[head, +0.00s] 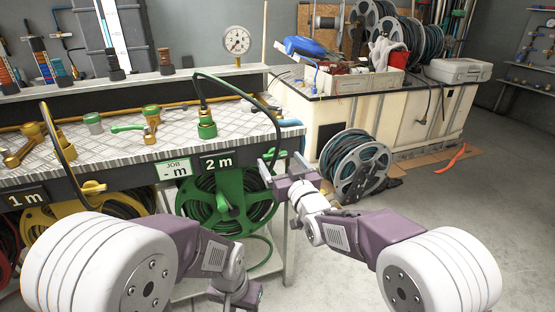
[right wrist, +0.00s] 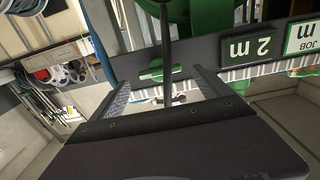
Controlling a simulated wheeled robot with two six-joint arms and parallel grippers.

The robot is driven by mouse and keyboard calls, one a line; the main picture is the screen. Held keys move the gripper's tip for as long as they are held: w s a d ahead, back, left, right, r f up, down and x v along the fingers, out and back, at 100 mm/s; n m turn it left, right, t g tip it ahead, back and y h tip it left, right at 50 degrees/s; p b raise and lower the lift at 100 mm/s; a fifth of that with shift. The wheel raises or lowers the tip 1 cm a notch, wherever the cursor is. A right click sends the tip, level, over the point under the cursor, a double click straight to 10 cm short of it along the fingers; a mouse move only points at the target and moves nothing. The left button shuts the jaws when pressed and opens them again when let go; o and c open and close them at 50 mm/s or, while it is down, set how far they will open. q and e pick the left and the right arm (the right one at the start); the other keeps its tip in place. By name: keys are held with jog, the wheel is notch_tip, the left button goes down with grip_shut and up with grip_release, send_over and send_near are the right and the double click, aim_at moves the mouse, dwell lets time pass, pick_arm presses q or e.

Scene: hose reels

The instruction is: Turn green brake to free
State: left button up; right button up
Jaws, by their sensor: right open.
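The green brake (head: 278,155) is a small lever on the dark front rail, right of the "2 m" sign (head: 218,162). The green reel (head: 226,203) hangs below the rail. My right gripper (head: 282,170) is open at the brake. In the right wrist view the green brake (right wrist: 164,72) lies between the two fingertips (right wrist: 157,82), with no visible grip on it. A black hose runs down past it, between the fingers in that view. My left gripper (head: 236,294) is low at the bottom edge, partly cut off, its jaws unclear.
A yellow reel (head: 70,212) with its own brake (head: 92,187) is on the left. Brass and green fittings (head: 150,122) stand on the metal bench top. A grey hose reel (head: 353,166) sits on the floor at right; open floor lies before it.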

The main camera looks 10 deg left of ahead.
aim_at(276, 155)
jog(key=shift+x, duration=1.6)
jog(key=shift+s, duration=0.1)
jog(key=c, duration=1.4)
jog(key=shift+o, duration=0.2)
